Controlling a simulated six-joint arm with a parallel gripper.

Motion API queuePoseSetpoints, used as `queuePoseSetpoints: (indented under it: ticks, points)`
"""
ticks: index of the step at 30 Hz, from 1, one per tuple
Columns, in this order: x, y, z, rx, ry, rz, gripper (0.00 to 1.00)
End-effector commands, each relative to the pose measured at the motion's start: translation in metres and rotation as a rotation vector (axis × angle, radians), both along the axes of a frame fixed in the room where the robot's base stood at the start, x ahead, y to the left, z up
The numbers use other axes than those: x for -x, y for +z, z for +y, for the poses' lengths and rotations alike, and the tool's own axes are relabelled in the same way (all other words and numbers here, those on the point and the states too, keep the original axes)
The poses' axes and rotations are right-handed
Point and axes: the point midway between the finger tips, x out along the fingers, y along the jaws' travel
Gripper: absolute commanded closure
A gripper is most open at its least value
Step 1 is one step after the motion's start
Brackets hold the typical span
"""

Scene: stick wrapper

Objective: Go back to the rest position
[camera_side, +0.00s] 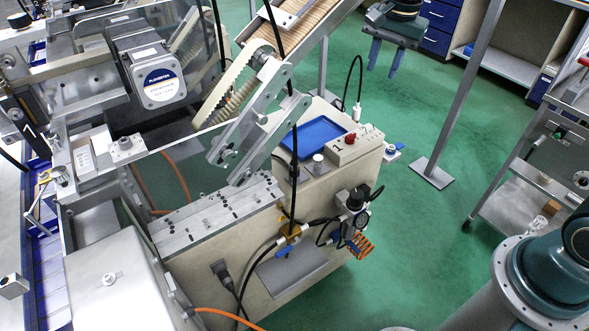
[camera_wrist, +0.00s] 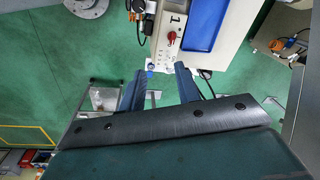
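My gripper (camera_side: 382,70) hangs at the top of the side view, to the right of the machine. Its two blue fingers point down and stand apart with nothing visible between them. In the wrist view my gripper (camera_wrist: 161,68) also shows two separated blue fingers, with green floor and the machine's edge beyond them. No rest-position marker shows in either view.
The stick-wrapping machine (camera_side: 235,215) fills the left and middle. A slanted conveyor of wooden sticks (camera_side: 310,22) rises to the upper right. A blue tray (camera_side: 318,137) and control box with red knob (camera_side: 350,138) sit on top.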

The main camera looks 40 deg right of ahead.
Motion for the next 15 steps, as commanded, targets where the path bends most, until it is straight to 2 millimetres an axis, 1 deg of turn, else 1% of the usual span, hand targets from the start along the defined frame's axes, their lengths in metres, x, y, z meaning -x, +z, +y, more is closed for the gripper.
queuePoseSetpoints:
  ticks: [1, 6, 15]
  points:
    - [0.01, 0.01, 0.002, 0.005, 0.039, -0.016, 0.67]
    - [0.044, 0.034, 0.008, 0.031, 0.182, -0.059, 0.67]
    - [0.108, 0.063, 0.016, 0.088, 0.429, -0.136, 0.67]
